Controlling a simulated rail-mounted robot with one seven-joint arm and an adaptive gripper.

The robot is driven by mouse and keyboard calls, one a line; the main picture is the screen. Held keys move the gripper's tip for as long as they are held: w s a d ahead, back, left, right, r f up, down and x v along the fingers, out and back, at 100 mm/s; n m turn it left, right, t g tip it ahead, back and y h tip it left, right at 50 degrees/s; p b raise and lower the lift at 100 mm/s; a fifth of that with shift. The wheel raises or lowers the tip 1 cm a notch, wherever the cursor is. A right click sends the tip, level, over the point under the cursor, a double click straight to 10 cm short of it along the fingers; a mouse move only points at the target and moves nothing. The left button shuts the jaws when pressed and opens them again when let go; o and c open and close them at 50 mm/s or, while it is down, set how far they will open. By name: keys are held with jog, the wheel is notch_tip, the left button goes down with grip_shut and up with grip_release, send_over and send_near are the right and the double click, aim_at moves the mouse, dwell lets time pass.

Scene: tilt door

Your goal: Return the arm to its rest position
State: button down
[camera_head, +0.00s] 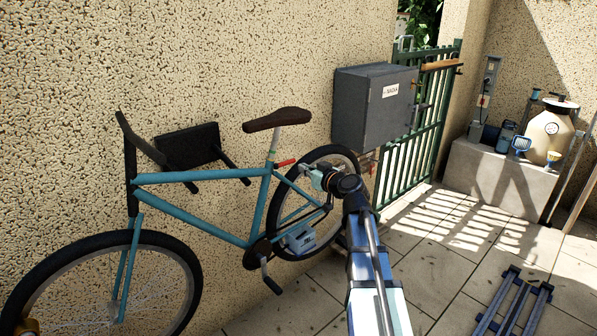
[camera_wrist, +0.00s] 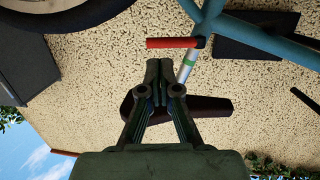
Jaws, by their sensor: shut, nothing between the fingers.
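My arm (camera_head: 366,245) reaches up from the bottom of the head view and bends left at its end. My gripper (camera_head: 310,172) is in front of the bicycle's rear part, below the dark saddle (camera_head: 277,119). In the wrist view my gripper (camera_wrist: 159,66) has its two fingers together with nothing between them. The saddle (camera_wrist: 215,106) shows behind the fingers there, and a red lever (camera_wrist: 172,43) by the seat post lies just beyond the fingertips. I cannot tell whether anything touches.
The blue bicycle (camera_head: 205,215) leans along the rough wall. A grey wall cabinet (camera_head: 372,105) with a white label looks closed. A green gate (camera_head: 425,135) stands behind it. A concrete block (camera_head: 498,178) holds a sprayer tank (camera_head: 550,135). The tiled floor (camera_head: 440,265) is open at right, with a blue slatted frame (camera_head: 513,305) near the bottom.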

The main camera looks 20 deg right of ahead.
jog(key=b+v, duration=0.1)
jog(key=v, duration=0.7)
jog(key=shift+d, duration=0.2)
jog(key=s+a+f+m+g+h+p, duration=0.15)
jog(key=s+f+g, duration=0.3)
jog(key=f, duration=0.85)
jog(key=s+a+f+m+g, duration=0.2)
jog(key=s+a+f+g, duration=0.3)
jog(key=f, duration=0.8)
jog(key=s+a+f+m+g, duration=0.1)
jog(key=s+f+m+g, duration=0.15)
jog(key=s+f, duration=0.75)
jog(key=s+a+f+n+g+h+p, duration=0.1)
jog(key=s+a+f+g, duration=0.1)
jog(key=s+f, duration=0.6)
jog(key=s+a+f+g+h+p, duration=0.1)
jog(key=s+a+f+g, duration=0.2)
jog(key=s, duration=1)
jog(key=s+a+f+n+g+h+p, duration=0.1)
jog(key=s+f+g, duration=0.4)
jog(key=s+f, duration=0.6)
notch_tip(320, 180, down, 2)
jog(key=shift+s+a+f+n+p, duration=0.1)
jog(key=shift+s+a+n+p, duration=0.25)
jog(key=shift+a, duration=0.35)
